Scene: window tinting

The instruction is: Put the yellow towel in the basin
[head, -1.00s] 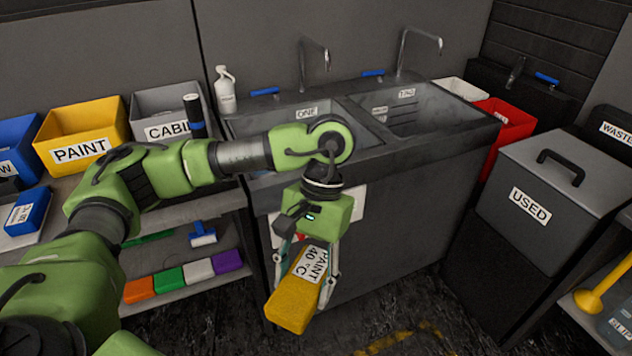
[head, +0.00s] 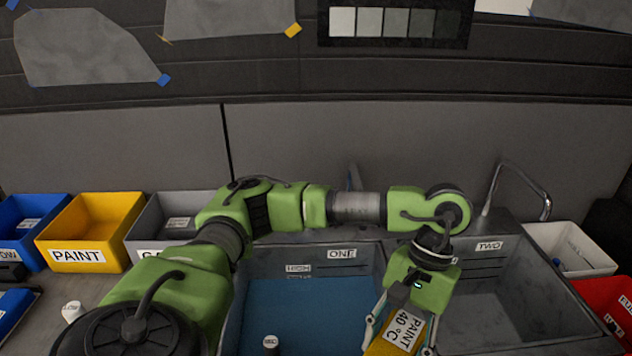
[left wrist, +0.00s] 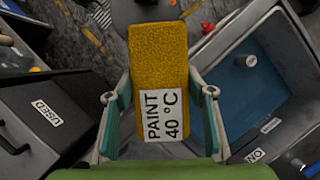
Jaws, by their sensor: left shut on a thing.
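The yellow towel (head: 384,347) is a folded block with a white label reading PAINT 40 °C. My left gripper (head: 398,334) is shut on it and holds it hanging down, near the divider between the two basins in the head view. The towel (left wrist: 158,58) also shows between the fingers (left wrist: 160,108) in the left wrist view. Basin ONE (head: 313,256) holds blue liquid and lies left of the towel in the head view. Basin TWO (head: 485,312) is grey and lies to the right. The towel's lower end is cut off in the head view. My right gripper is out of view.
A faucet (head: 510,185) rises behind basin TWO. Yellow (head: 97,220), blue and grey bins stand left of the sink; white (head: 570,248) and red (head: 608,305) bins stand right. A USED bin (left wrist: 40,115) shows in the wrist view.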

